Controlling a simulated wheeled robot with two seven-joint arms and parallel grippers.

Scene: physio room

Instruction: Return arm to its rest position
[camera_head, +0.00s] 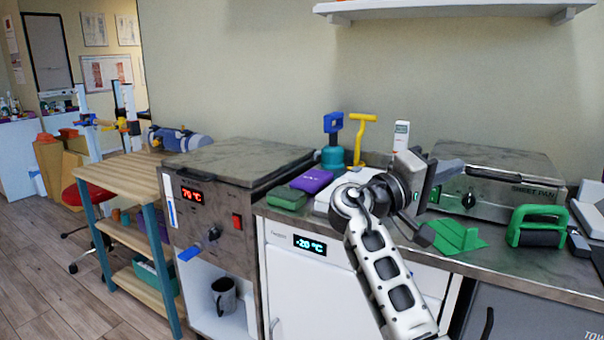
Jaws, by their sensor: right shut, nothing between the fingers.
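My right arm (385,268) reaches up from the bottom of the picture, white with dark oval insets. Its gripper (432,192) is raised over the grey counter (545,272), in front of the steel appliance. It is shut and holds nothing. The fingers are seen at an angle and partly overlap the appliance behind them. The wrist hides part of a white object (332,203) on the counter. My left gripper is not in view.
A steel heater (215,205) with a red display stands left of the white freezer (315,285). A purple pack (311,181), a green pack (287,199), a green wedge (458,238) and a green-handled roller (538,227) lie near the arm. A shelf (450,12) hangs above.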

